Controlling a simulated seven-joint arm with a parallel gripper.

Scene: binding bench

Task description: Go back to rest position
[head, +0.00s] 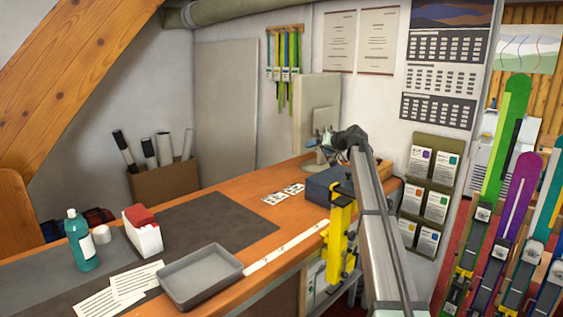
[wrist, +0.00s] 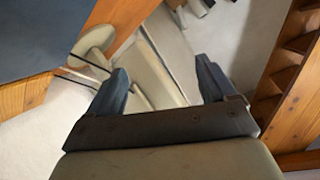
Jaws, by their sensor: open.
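My gripper (head: 322,138) is up at the back right of the bench, in front of the grey monitor (head: 315,105) and above the blue box (head: 328,183). It is small and partly dark in the head view. In the wrist view its two blue-grey fingers (wrist: 163,80) are spread apart with nothing held between them.
The wooden bench (head: 222,195) carries a dark mat (head: 205,222), a grey tray (head: 203,278), a teal bottle (head: 82,240), a white-and-red box (head: 143,232) and papers (head: 122,287). A yellow clamp (head: 339,238) stands at the front edge. Skis (head: 505,160) stand at right.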

